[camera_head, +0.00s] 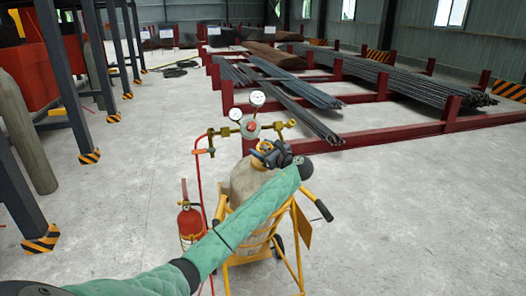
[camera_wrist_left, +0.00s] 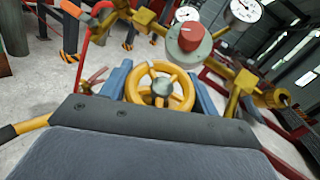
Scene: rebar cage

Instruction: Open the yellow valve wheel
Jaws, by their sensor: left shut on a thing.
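The yellow valve wheel (camera_wrist_left: 160,88) shows in the left wrist view, on top of a gas cylinder (camera_head: 247,182). My left gripper (camera_wrist_left: 160,92) has one blue-grey finger on each side of the wheel and is shut on it. In the head view, my left gripper (camera_head: 272,152) is at the cylinder's top and hides most of the wheel. A regulator with a red knob (camera_wrist_left: 187,40) and two round gauges is just beyond the wheel. My right gripper is not in either view.
The cylinder stands on a yellow cart (camera_head: 262,250) with black handles. A red fire extinguisher (camera_head: 190,222) is left of it. A red hose hangs beside the cart. Red racks with steel bars (camera_head: 300,90) stand behind. The floor (camera_head: 420,220) at right is clear.

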